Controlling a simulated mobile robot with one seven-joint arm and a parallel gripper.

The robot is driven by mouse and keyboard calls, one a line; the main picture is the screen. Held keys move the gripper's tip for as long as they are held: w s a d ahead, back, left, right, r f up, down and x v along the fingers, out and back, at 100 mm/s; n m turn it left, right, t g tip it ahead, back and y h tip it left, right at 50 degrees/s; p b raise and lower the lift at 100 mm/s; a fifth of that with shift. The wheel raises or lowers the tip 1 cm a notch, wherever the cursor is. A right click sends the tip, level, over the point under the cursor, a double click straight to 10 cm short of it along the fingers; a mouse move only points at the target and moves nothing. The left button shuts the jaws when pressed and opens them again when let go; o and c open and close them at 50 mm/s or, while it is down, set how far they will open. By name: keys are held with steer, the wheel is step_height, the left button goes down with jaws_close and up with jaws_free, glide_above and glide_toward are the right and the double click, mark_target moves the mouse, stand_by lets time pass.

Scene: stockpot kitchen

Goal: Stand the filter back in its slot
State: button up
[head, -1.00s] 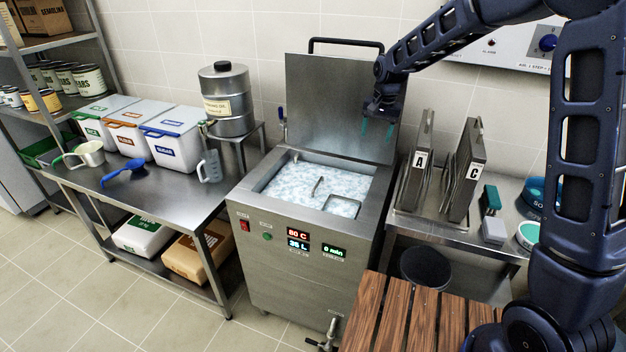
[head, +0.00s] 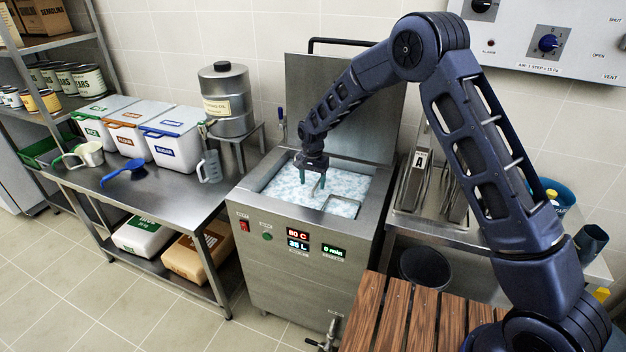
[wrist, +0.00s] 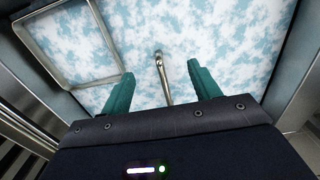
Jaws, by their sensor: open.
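My gripper (head: 311,178) is open and points down over the foamy vat (head: 262,184). In the wrist view its teal fingertips (wrist: 163,84) stand on either side of a thin metal hooked handle (wrist: 161,68) that rises from the white-and-blue foam. Whatever the handle belongs to is hidden under the foam. On the right counter, an upright plate marked A (head: 416,170) stands in a rack. Other plates beside it are partly hidden behind my arm.
A square metal frame (wrist: 95,82) lies in the foam near the vat's front right corner. The vat's raised lid (head: 345,100) stands behind my arm. A slatted wooden surface (head: 390,315) is in front, and a left counter (head: 180,190) holds bins and a jug.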

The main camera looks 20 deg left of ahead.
step_height(320, 180, down, 10)
steer(key=shift+f, duration=0.1)
stand_by(0.4)
steer(key=shift+c, duration=0.4)
jaws_close()
steer(key=shift+r, duration=6.15)
step_height(320, 180, up, 12)
glide_above(313, 200)
steer(key=shift+w+a, duration=0.2)
steer(key=shift+w, duration=0.25)
